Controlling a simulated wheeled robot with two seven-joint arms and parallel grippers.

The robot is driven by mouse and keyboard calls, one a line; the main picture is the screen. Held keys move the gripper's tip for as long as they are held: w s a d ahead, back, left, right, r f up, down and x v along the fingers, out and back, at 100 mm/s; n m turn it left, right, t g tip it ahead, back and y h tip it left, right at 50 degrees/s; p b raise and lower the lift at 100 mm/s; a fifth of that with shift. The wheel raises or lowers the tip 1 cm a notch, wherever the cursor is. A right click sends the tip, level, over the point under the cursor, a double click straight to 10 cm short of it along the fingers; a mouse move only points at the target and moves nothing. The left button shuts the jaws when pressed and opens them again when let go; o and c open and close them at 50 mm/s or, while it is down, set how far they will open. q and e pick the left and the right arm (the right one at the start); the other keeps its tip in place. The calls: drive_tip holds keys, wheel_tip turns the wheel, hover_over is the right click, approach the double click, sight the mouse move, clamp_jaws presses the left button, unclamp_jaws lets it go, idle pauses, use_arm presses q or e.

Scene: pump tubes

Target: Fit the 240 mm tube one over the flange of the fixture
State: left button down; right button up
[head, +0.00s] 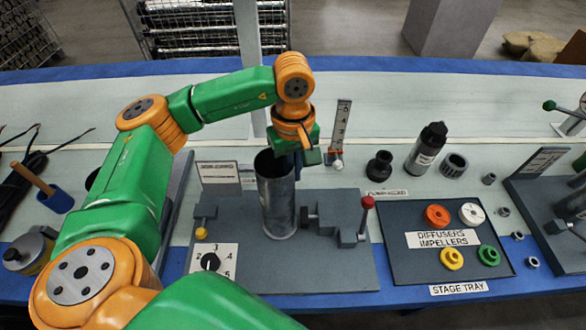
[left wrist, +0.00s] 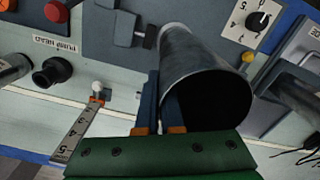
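The grey metal tube (head: 277,200) stands nearly upright over the fixture's grey base plate (head: 335,265), between the side clamps. Its lower end appears at the plate; the flange is hidden, so I cannot tell whether the tube sits around it. My left gripper (head: 300,155) is at the tube's upper rim, on its right side. In the left wrist view the tube (left wrist: 190,55) shows its dark open end towards the camera. The left fingers (left wrist: 163,105) straddle the tube wall, one outside and one inside, and appear shut on it. My right gripper is not in view.
A red-knobbed clamp (head: 365,220) stands right of the tube, and a yellow-knobbed one (head: 202,225) left. A numbered dial (head: 211,262) is in front. The stage tray (head: 400,270) lies to the right.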

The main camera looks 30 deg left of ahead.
use_arm(q)
drive_tip(key=shift+f, duration=0.35)
drive_tip(key=c, duration=1)
unclamp_jaws()
wheel_tip(320, 180, up, 7)
drive_tip(key=shift+r+b, duration=0.15)
drive_tip(key=shift+b, duration=0.15)
